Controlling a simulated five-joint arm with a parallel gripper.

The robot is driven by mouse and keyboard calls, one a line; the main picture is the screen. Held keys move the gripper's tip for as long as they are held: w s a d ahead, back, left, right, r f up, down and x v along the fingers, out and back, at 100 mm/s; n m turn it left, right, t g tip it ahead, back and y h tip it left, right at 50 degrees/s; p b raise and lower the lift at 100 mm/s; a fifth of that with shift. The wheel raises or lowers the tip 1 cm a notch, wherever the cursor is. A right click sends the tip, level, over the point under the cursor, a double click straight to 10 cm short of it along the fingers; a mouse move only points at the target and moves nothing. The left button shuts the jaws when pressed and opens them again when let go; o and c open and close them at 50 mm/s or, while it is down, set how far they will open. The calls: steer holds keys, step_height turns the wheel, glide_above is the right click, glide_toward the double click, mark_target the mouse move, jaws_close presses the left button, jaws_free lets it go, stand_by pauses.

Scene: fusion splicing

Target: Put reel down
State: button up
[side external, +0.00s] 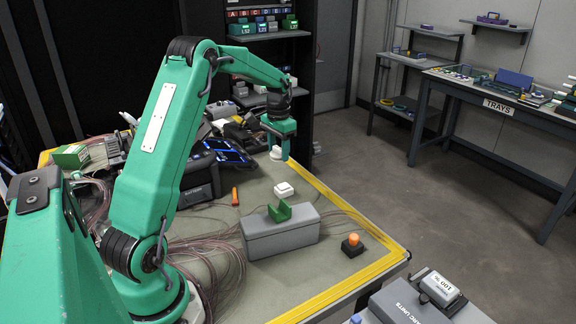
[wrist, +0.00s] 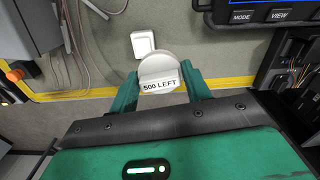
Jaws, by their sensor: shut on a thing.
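The white reel (wrist: 159,66), labelled "500 LEFT", sits between the two green fingers of my gripper (wrist: 159,84) in the wrist view. My gripper is shut on it. In the side view my gripper (side external: 279,146) points down over the work table, with the white reel (side external: 277,153) at its fingertips. The reel appears held above the table; its exact height is hard to judge.
A grey box (side external: 281,236) with a green cradle (side external: 280,211) stands at the table front, beside an orange button (side external: 353,241). Yellow tape (side external: 340,200) edges the table.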

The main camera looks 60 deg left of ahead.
steer(key=s, duration=1.1)
steer(key=m, duration=0.1)
glide_above(221, 222)
steer(key=f, duration=0.1)
steer(key=shift+f, duration=3.15)
steer(key=shift+f, duration=2.05)
steer(key=shift+f, duration=0.15)
steer(key=o, duration=1)
